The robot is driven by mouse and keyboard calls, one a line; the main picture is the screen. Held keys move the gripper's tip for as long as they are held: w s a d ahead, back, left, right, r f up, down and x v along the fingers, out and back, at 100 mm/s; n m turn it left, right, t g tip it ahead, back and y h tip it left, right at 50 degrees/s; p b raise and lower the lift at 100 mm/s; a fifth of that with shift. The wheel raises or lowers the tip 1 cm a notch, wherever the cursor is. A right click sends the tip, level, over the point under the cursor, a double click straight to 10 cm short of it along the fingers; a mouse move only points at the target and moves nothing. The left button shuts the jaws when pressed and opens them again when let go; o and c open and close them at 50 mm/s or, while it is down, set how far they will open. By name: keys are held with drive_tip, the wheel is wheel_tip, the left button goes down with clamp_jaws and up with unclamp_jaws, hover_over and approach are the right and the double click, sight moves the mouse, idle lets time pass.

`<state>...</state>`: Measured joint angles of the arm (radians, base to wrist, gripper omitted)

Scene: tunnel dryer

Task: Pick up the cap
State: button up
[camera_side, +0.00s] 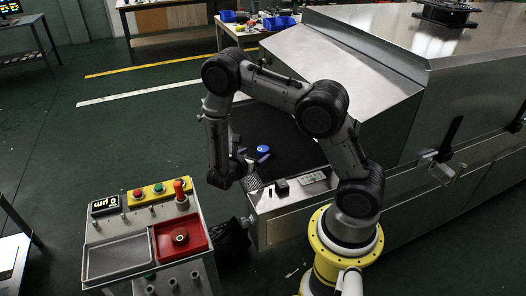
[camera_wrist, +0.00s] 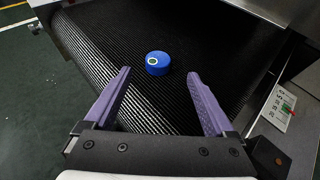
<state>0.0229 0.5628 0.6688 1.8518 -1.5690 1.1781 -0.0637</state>
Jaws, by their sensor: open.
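The blue cap (camera_wrist: 158,64) lies on the black conveyor belt (camera_wrist: 210,50) of the dryer. A small pale, dark-ringed spot shows on its top. It also shows as a small blue disc in the side view (camera_side: 263,149). My gripper (camera_wrist: 158,76) has two purple fingers spread wide apart, with nothing between them. In the wrist view the cap appears just beyond the fingertips, roughly centred between them. In the side view my gripper (camera_side: 256,158) is low near the belt's front end, close beside the cap; most of it is hidden behind the wrist.
The dryer's metal hood (camera_side: 345,75) stands over the belt behind the cap. A small panel (camera_side: 313,178) sits on the belt's side frame. A control stand (camera_side: 150,235) with buttons and a red tray (camera_side: 182,238) is at front left. The belt around the cap is clear.

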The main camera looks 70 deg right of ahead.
sight(262, 149)
drive_tip(key=shift+x, duration=3.6)
drive_tip(key=shift+w, duration=0.1)
clamp_jaws()
